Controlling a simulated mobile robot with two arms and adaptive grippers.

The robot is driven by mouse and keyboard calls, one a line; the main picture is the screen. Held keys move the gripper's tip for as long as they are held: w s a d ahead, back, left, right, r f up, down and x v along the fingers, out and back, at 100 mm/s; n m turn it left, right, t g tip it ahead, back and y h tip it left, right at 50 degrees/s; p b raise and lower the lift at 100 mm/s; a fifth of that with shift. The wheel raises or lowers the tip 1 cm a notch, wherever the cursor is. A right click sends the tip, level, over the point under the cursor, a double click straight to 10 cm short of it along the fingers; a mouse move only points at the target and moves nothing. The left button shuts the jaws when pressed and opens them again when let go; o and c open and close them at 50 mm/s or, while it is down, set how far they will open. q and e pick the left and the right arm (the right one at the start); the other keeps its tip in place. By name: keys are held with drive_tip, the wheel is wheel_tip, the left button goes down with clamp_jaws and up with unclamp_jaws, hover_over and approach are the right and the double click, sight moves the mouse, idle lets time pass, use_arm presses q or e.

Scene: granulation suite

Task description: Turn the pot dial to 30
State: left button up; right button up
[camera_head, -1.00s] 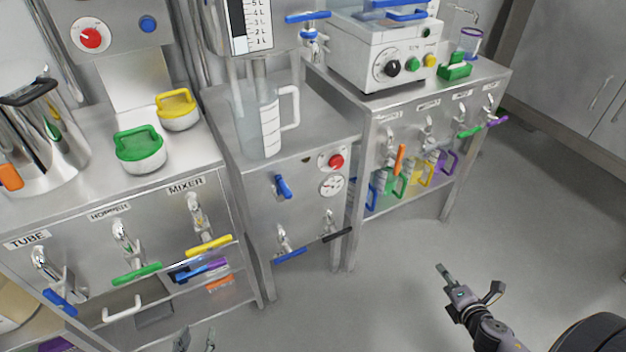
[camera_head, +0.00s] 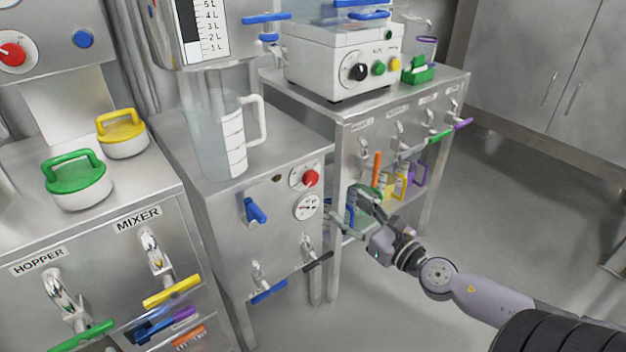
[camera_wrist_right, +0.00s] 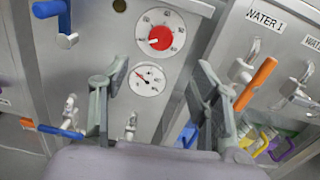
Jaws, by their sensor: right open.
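A red dial (camera_head: 311,178) with a white scale plate sits on the front of the middle steel cabinet. In the right wrist view the red dial (camera_wrist_right: 160,38) is ahead, between and beyond the fingers; its white pointer mark points left, and the scale numbers are too small to read surely. A round gauge (camera_head: 308,206) is just below the dial. My right gripper (camera_head: 345,205) is open and empty, to the right of and below the dial, apart from it. Its spread fingers also show in the wrist view (camera_wrist_right: 162,70). My left gripper is out of view.
A clear jug (camera_head: 215,135) stands on the middle cabinet. A blue-handled valve (camera_head: 255,210) is left of the dial, and a black-handled tap (camera_head: 309,260) is below. A white machine (camera_head: 345,55) with a black knob stands on the right bench, above orange- and green-handled taps.

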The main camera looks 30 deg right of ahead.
sight(312, 181)
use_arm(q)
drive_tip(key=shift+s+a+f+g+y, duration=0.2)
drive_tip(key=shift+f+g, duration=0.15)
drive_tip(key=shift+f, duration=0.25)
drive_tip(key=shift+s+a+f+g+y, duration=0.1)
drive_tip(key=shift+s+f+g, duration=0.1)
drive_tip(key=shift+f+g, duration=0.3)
use_arm(e)
drive_tip(key=w, duration=0.9)
drive_tip(key=w+a, duration=0.1)
drive_tip(key=w, duration=0.3)
drive_tip(key=shift+w, duration=0.3)
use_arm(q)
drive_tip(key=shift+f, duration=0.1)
use_arm(e)
drive_tip(key=shift+c, duration=0.6)
drive_tip(key=c, duration=1)
